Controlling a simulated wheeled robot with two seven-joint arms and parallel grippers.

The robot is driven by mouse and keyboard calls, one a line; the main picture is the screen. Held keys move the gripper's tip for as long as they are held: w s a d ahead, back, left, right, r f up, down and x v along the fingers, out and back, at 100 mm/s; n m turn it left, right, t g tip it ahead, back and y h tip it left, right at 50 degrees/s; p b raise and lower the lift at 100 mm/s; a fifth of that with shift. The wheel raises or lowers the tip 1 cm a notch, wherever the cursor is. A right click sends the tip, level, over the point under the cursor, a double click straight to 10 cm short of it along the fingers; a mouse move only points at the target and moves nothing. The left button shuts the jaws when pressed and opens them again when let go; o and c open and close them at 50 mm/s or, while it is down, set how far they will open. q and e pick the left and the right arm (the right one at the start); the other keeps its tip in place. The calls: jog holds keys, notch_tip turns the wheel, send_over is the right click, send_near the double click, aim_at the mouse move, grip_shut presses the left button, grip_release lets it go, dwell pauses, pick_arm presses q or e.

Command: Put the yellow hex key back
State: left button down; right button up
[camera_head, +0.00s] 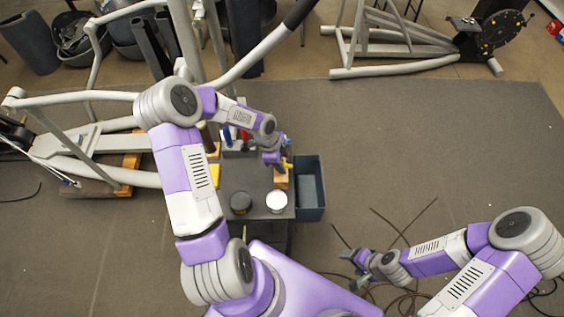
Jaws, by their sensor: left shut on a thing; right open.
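My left gripper (279,161) is over the back right part of a dark cart top (255,180). It is shut on the yellow hex key (288,166), of which only a small yellow piece shows beside the fingers. A small wooden block (281,181) stands on the cart just below the gripper in the picture; whether the key touches it I cannot tell. My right gripper (357,262) is open and empty, low over the floor to the right of the cart.
A black round can (240,203) and a white-topped can (276,202) stand at the cart's front. A yellow item (214,175) lies at its left. Red (244,134) and blue-handled tools stand at the back. A dark bin (311,190) hangs on the right side. Cables (405,238) lie on the floor.

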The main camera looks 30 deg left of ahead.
dwell(0.3)
pick_arm(q)
jog(key=c, duration=0.7)
grip_release()
jog(key=p+v, duration=0.1)
jog(key=v, duration=0.6)
jog(key=shift+a+r, duration=0.1)
jog(key=shift+r, duration=0.2)
jog(key=shift+f, duration=0.1)
